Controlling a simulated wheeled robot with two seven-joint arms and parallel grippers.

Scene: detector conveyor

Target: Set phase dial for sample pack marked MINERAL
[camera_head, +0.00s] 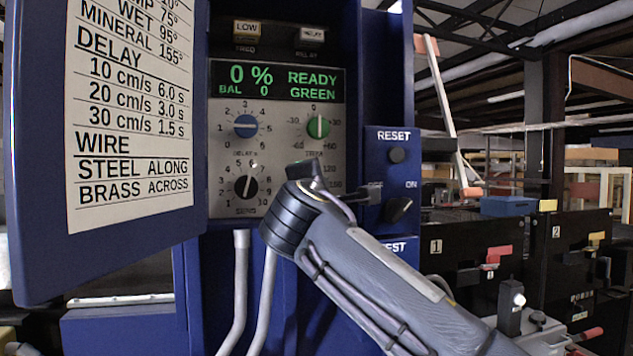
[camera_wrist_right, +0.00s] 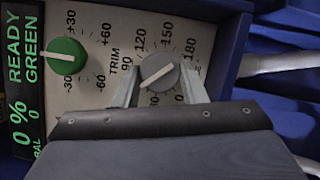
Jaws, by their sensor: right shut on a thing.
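The grey phase dial (camera_wrist_right: 160,72) shows in the right wrist view, with 90, 120, 150 and 180 marked around it. My right gripper (camera_wrist_right: 160,88) is shut on it, one finger on each side. Its white pointer line lies slanted, one end toward the side between 150 and 180; the exact reading is unclear. In the head view my right gripper (camera_head: 312,176) hides this dial. A printed card (camera_head: 130,110) on the blue door reads MINERAL 155°. No sample pack is seen. My left gripper is not in view.
The green trim dial (camera_head: 318,127), blue delay dial (camera_head: 246,126) and black sens dial (camera_head: 246,188) are close by. The display (camera_head: 277,80) reads 0 %, READY GREEN. A reset button (camera_head: 397,155) and an on switch (camera_head: 397,209) are to the right. The open door (camera_head: 40,190) borders the left.

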